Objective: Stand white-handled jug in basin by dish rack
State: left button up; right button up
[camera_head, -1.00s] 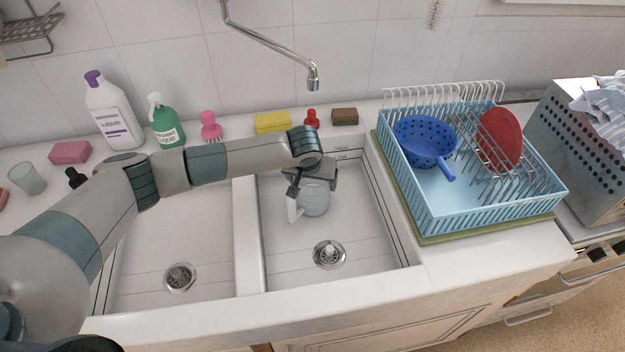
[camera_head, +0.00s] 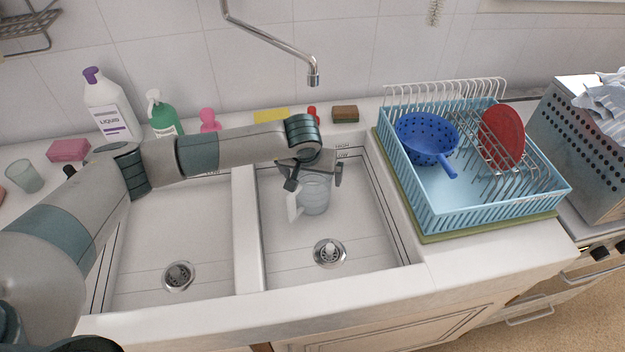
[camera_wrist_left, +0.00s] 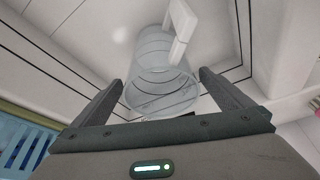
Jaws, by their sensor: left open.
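The clear jug (camera_head: 315,194) with its white handle (camera_head: 293,205) stands upright in the right basin (camera_head: 370,225), the one beside the dish rack (camera_head: 480,195). My left gripper (camera_head: 314,180) is open above the jug, its fingers spread to either side of the rim. In the left wrist view the jug (camera_wrist_left: 160,75) lies between the two separated fingers, with a gap on each side, and its white handle (camera_wrist_left: 180,30) points away from my gripper. My right gripper is not in view.
A divider (camera_head: 247,235) separates the left basin (camera_head: 170,235) from the right one. The tap (camera_head: 313,75) hangs above and behind my gripper. Bottles, sponges and a brush line the back ledge. The front of the right basin is clear around its drain (camera_head: 330,253).

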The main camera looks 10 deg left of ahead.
aim_at(309, 194)
pick_arm(q)
jog(key=shift+b+v, duration=1.5)
jog(key=shift+v, duration=3)
